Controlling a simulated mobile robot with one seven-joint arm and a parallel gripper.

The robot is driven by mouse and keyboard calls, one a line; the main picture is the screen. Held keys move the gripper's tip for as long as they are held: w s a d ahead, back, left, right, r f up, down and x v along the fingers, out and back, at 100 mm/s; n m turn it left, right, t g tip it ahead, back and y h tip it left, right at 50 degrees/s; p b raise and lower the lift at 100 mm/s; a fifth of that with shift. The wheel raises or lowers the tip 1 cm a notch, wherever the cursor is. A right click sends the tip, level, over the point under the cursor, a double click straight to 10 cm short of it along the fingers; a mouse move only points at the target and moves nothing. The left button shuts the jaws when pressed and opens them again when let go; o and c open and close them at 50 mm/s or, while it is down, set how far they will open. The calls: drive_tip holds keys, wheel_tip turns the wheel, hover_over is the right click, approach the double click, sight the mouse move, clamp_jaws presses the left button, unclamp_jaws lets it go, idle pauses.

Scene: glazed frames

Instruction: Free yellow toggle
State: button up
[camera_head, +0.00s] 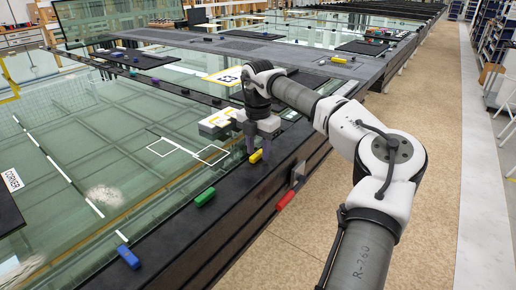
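The yellow toggle (256,156) sits on the black frame rail (228,207) along the near edge of the glass table. My gripper (258,163) points down at it, with purple-grey fingers on either side of the toggle. The fingertips reach down close to the rail. I cannot tell whether the fingers touch the toggle or stand apart from it.
A green toggle (205,196) and a blue toggle (129,256) sit farther along the same rail. A red handle (285,200) sticks out at the table's side. A white-grey block (217,122) stands on the glass behind my gripper. The aisle floor (440,130) at right is clear.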

sight(258, 153)
wheel_tip(258, 153, up, 14)
drive_tip(key=b, duration=0.1)
idle(0.5)
drive_tip(key=shift+f, duration=0.15)
